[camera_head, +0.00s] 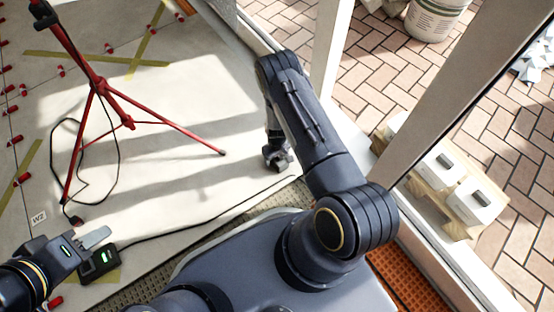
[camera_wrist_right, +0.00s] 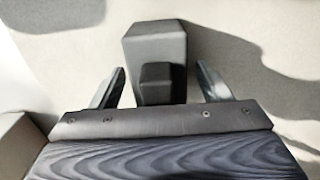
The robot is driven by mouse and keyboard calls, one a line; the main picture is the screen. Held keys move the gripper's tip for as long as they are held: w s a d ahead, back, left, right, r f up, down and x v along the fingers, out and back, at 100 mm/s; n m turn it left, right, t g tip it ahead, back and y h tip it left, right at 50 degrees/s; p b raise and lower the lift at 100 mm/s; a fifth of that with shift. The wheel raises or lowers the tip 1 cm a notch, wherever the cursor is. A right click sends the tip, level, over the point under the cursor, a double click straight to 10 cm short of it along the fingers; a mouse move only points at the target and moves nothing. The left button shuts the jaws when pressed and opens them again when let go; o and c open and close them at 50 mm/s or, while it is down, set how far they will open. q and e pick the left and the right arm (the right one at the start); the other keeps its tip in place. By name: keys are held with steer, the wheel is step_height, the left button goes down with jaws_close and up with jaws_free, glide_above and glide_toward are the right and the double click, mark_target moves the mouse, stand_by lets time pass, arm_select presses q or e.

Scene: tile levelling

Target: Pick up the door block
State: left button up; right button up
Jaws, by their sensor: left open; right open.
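The door block (camera_wrist_right: 155,45) is a dark grey block with a smaller black raised part, resting on the pale floor in the right wrist view. My right gripper (camera_wrist_right: 162,85) is open, with one finger on each side of the block's near part and a gap visible at both fingers. In the head view my right gripper (camera_head: 277,158) points down close to the floor, and I cannot clearly tell the block from it there. My left gripper (camera_head: 101,249) is open and empty at the lower left of the head view.
A red tripod (camera_head: 98,85) stands on the tiled floor at the left, with a black cable (camera_head: 165,232) trailing across. White blocks on wooden pieces (camera_head: 462,227) lie on the brick paving beyond the door frame (camera_head: 433,78).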

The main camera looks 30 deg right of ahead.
steer(key=shift+r, duration=0.1)
steer(key=shift+c, duration=0.3)
jaws_close()
